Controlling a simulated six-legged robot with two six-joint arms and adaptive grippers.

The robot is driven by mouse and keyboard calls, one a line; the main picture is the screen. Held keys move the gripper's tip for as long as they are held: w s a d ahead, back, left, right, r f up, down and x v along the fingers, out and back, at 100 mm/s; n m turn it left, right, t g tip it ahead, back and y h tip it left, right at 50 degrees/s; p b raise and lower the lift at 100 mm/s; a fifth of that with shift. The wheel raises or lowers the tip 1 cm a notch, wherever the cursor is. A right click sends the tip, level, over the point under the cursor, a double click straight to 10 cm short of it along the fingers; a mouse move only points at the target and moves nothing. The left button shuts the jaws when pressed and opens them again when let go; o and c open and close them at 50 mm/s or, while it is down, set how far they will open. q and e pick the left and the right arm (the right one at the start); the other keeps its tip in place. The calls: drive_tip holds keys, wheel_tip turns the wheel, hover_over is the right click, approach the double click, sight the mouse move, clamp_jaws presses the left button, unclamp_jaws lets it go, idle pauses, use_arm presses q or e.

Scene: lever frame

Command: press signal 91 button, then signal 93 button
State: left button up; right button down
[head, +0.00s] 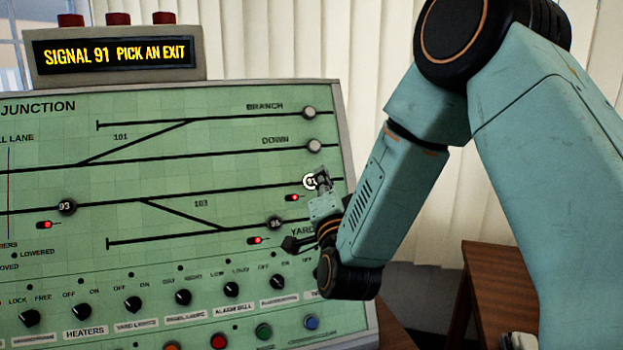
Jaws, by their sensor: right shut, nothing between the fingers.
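The signal 91 button (309,182) is a round button with a lit white face on the right of the green panel. My right gripper (321,178) is shut and empty, with its tip at the button's right edge, partly covering it. I cannot tell whether it touches the button. The signal 93 button (66,207) is a dark round button at the panel's left, unlit and clear of my arm. The display (120,53) above the panel reads "SIGNAL 91 PICK AN EXIT" in yellow. My left gripper is not in view.
The green panel (230,160) also has a dark button 95 (274,223), grey Branch (310,112) and Down (315,146) buttons, and small red lights. A row of black knobs (183,297) and coloured buttons (218,341) lies below. A wooden table (500,262) stands at right.

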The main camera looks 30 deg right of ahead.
idle(0.4)
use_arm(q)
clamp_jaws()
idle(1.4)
